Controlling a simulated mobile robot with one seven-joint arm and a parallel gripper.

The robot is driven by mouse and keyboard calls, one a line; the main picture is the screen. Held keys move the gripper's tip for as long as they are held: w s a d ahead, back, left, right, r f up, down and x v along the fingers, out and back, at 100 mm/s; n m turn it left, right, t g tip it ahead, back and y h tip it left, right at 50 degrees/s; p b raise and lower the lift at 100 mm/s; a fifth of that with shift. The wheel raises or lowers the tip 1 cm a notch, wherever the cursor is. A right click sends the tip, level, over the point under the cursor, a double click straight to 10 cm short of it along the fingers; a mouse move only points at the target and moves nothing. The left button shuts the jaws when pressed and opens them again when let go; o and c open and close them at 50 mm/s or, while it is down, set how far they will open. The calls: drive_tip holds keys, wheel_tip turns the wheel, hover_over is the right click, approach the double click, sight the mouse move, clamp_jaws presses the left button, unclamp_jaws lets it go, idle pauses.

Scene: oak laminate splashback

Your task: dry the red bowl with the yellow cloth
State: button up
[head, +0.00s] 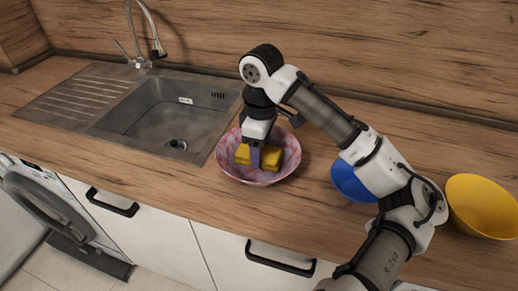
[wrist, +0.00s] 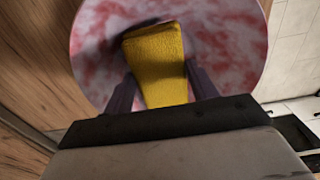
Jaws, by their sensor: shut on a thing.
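The red bowl (head: 231,167), mottled red and white, stands on the wooden worktop just right of the sink. It also fills the upper part of the wrist view (wrist: 220,40). The yellow cloth (head: 269,157) is a folded block inside the bowl; in the wrist view the cloth (wrist: 157,60) sits between my fingers. My gripper (head: 255,158) points down into the bowl and is shut on the cloth. The fingers (wrist: 162,90) stand on either side of it. Whether the cloth touches the bowl's inner surface is hard to tell.
A blue bowl (head: 350,183) stands to the right, partly hidden behind my arm. A yellow bowl (head: 482,207) stands further right. An empty metal sink (head: 165,112) with a tap (head: 145,40) is at the left. The worktop's front edge is close to the red bowl.

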idle(0.4)
drive_tip(key=shift+s+a+p, duration=0.3)
drive_tip(key=shift+s+p, duration=0.15)
drive_tip(key=shift+s, duration=0.4)
drive_tip(key=shift+w+d+r+p, duration=0.1)
drive_tip(key=shift+w+d+p, duration=0.1)
drive_tip(key=shift+w, duration=0.3)
drive_tip(key=shift+w+d+r+p, duration=0.1)
drive_tip(key=shift+w+p, duration=0.1)
drive_tip(key=shift+w, duration=0.25)
drive_tip(key=shift+s, duration=0.15)
drive_tip(key=shift+s+a+f+p, duration=0.1)
drive_tip(key=shift+s+a+p, duration=0.05)
drive_tip(key=shift+s, duration=0.25)
drive_tip(key=shift+s+a+f+p, duration=0.1)
drive_tip(key=shift+s+a+p, duration=0.05)
drive_tip(key=shift+s, duration=0.25)
